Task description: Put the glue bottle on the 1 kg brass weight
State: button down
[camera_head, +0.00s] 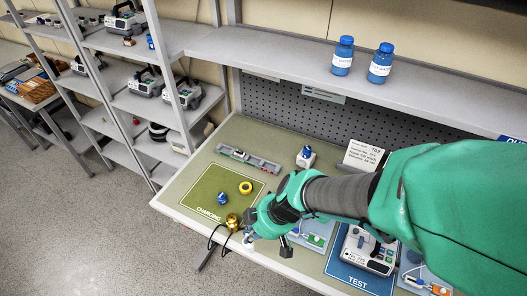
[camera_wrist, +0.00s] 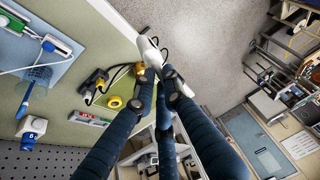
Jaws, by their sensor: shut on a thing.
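The white glue bottle (camera_wrist: 150,50) is between my gripper's fingertips (camera_wrist: 157,80) in the wrist view, tilted. In the head view its white end (camera_head: 247,241) shows below my gripper (camera_head: 251,229), near the bench's front edge. My gripper is shut on it; the fingers hide part of it. The brass weight (camera_head: 233,220) stands just left of the gripper in the head view, near the front edge of the green charging mat (camera_head: 203,189). In the wrist view a finger partly covers the weight. The bottle appears beside the weight; whether they touch cannot be told.
A yellow tape roll (camera_head: 246,187) and a small blue object (camera_head: 222,198) lie on the mat behind the weight. A black cable (camera_head: 212,236) loops over the front edge. A pump (camera_head: 366,251) stands on the blue test mat at right. The left part of the mat is clear.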

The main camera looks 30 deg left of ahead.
dwell(0.3)
jog(key=w+a+f+p, duration=0.1)
jog(key=w+a+p, duration=0.2)
jog(key=w+a, duration=0.6)
jog(key=shift+w+a+f, duration=0.25)
jog(key=shift+a+f, duration=0.05)
jog(key=shift+a, duration=1.65)
jog(key=shift+f, duration=1.75)
jog(key=shift+f, duration=0.15)
jog(key=c, duration=1.8)
grip_release()
jog(key=shift+r, duration=0.25)
